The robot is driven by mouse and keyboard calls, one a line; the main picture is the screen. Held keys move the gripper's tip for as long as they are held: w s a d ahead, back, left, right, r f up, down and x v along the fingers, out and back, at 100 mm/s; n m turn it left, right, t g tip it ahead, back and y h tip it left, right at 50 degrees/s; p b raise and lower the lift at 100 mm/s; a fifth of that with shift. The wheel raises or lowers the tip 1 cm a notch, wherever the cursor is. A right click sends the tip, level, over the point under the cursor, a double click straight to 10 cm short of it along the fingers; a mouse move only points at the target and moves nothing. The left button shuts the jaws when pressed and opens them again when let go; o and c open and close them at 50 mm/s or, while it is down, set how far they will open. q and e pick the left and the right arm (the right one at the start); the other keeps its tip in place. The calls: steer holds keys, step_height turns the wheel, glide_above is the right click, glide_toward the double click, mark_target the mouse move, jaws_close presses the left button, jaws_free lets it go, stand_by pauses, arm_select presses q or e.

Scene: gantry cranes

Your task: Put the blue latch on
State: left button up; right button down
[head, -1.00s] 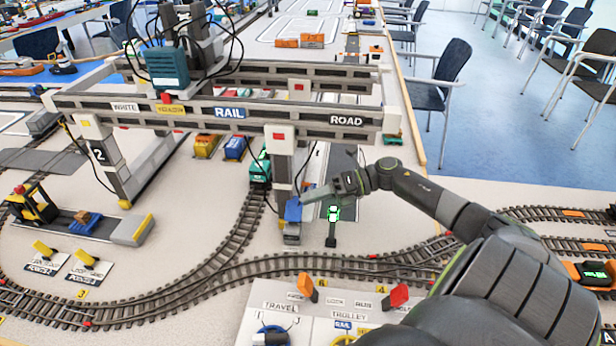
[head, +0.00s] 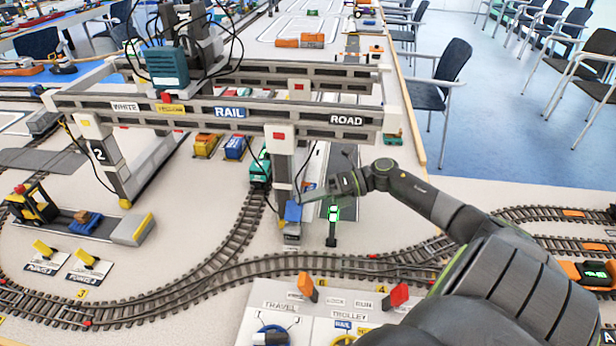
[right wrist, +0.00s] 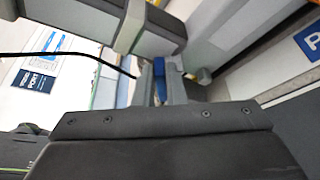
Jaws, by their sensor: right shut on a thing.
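The blue latch (head: 293,212) is a small blue piece low on the near right leg (head: 282,165) of the gantry crane, just above its foot. My right gripper (head: 304,198) reaches in from the right and is at the latch. In the right wrist view, its two fingers (right wrist: 161,85) are closed on a blue piece (right wrist: 160,78), the latch. The fingers hide part of it, so I cannot tell exactly how it sits against the leg. My left gripper is not in view.
A green-lit signal post (head: 333,214) stands just right of the leg, close under my right arm. Curved track (head: 240,230) and a teal locomotive (head: 260,168) lie to the left. The control panel (head: 310,315) with levers is in front.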

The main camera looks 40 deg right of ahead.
steer(key=shift+w+d+f+m+b, duration=0.1)
steer(key=shift+f+m+b, duration=0.25)
steer(key=shift+b, duration=0.25)
steer(key=shift+w+d+f+m+y+b, duration=0.3)
steer(key=shift+f+m+y+b, duration=0.4)
steer(key=shift+b, duration=0.55)
steer(key=shift+w+d+f+m+y+b, duration=0.15)
steer(key=shift+f+m+y+b, duration=0.2)
steer(key=shift+m+b, duration=0.6)
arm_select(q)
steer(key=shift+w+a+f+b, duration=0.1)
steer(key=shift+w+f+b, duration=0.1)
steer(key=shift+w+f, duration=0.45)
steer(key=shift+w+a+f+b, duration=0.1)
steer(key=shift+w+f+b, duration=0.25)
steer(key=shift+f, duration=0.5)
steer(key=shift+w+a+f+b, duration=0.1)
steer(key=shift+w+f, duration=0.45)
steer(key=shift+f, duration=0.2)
arm_select(e)
steer(key=shift+d+f+m+y, duration=0.1)
steer(key=shift+f+m+y, duration=0.3)
steer(key=shift+m, duration=0.5)
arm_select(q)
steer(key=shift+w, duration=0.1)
arm_select(e)
steer(key=c, duration=1.5)
jaws_free()
steer(key=shift+f, duration=0.1)
